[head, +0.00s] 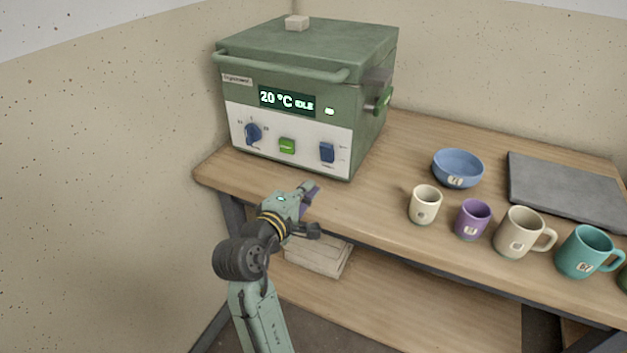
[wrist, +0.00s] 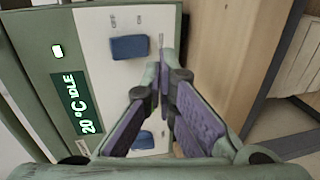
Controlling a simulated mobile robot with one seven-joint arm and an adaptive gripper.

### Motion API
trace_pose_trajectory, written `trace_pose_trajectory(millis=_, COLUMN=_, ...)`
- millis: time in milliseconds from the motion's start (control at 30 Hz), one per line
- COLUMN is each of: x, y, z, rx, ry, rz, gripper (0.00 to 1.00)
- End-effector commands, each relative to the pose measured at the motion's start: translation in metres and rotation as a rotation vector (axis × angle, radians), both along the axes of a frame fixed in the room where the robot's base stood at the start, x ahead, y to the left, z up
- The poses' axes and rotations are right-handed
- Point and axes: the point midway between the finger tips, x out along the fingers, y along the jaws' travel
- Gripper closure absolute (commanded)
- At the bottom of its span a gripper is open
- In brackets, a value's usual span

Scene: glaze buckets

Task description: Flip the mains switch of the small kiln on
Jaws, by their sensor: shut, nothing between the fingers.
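The small kiln (head: 305,60) is a green box with a lid and a white front panel, standing on the left end of the wooden bench. Its blue rocker switch (head: 327,152) sits at the panel's right end; it also shows in the wrist view (wrist: 130,47), with small marks beside it. I cannot tell which way it is tipped. The display (head: 287,100) reads 20 °C IDLE. My gripper (head: 314,189) is shut and empty, in front of and below the panel. In the wrist view its fingertips (wrist: 160,70) appear close beside the switch, apparently not touching it.
A blue dial (head: 253,133) and green button (head: 287,146) share the panel. A blue bowl (head: 458,168), several cups and mugs, and a grey slab (head: 566,187) stand to the right. A pale block (head: 317,258) lies on the lower shelf.

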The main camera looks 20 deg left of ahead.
Motion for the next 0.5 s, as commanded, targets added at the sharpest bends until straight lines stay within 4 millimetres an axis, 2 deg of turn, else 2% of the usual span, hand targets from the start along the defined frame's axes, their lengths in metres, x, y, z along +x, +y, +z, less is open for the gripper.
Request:
trace_pose_trajectory(millis=33, x=-0.012, y=0.0, z=-0.005, rx=-0.001, ry=0.0, rz=0.001, gripper=1.0)
trace_pose_trajectory(millis=200, x=-0.042, y=0.001, z=-0.008, rx=-0.001, ry=0.0, rz=0.001, gripper=1.0)
trace_pose_trajectory(millis=333, x=-0.055, y=0.001, z=-0.008, rx=-0.001, ry=0.0, rz=-0.001, gripper=1.0)
trace_pose_trajectory(millis=500, x=-0.06, y=0.001, z=-0.008, rx=0.0, ry=0.0, rz=-0.002, gripper=1.0)
